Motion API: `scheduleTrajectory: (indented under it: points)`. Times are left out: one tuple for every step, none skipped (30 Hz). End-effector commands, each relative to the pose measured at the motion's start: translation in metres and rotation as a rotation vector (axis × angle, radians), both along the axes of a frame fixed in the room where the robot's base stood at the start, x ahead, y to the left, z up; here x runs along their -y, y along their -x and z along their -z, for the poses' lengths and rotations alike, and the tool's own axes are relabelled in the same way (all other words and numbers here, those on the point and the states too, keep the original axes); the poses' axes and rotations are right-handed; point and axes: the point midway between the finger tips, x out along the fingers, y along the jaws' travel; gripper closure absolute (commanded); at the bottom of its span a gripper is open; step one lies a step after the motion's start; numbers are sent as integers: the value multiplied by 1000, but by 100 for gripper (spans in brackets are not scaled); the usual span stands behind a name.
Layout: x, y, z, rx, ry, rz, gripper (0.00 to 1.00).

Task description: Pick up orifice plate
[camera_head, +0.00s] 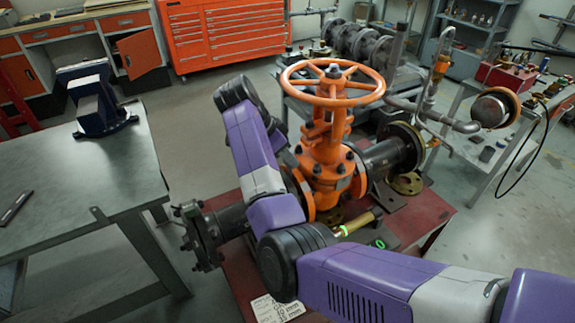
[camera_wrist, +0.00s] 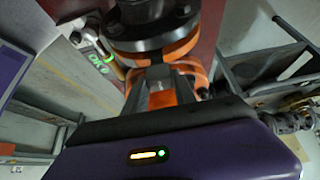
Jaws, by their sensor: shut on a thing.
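My gripper (camera_wrist: 160,92) is at the lower middle of the wrist view, just below a dark bolted flange. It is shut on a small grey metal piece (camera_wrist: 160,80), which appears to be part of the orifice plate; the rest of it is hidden. In the head view my arm bends around the left of the orange gate valve (camera_head: 328,170), and its fingertips are hidden from that camera. I cannot tell there whether the held piece touches the valve.
The valve with its orange handwheel (camera_head: 332,84) stands over a red bench (camera_head: 235,270). A brass-coloured ring (camera_head: 407,184) lies right of the valve. A device with green lights (camera_wrist: 101,60) is close by. A grey table (camera_head: 60,215) with a vise (camera_head: 93,100) stands left.

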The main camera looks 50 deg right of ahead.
Motion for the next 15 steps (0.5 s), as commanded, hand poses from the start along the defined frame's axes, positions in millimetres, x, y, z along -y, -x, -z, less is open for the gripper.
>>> scheduleTrajectory:
  points:
    - [0, -1, -9, 5, 2, 1, 100]
    - [0, -1, -15, 5, 2, 1, 100]
    - [0, -1, -22, 5, 2, 1, 100]
    - [1, -1, -28, 6, 2, 2, 100]
    - [1, -1, -33, 6, 2, 2, 100]
    - [0, 0, -40, 4, 1, 1, 100]
    - [0, -1, -46, 5, 2, 1, 100]
    - [0, -1, -51, 5, 2, 1, 100]
    - [0, -1, -58, 5, 1, 1, 100]
    - [0, -1, -64, 6, 2, 0, 100]
    - [0, -1, -69, 5, 2, 1, 100]
    - [0, -1, -76, 4, 1, 2, 100]
    - [0, -1, -81, 4, 1, 1, 100]
    - [0, -1, -87, 5, 1, 1, 100]
    - [-4, 5, -85, 3, -1, -1, 100]
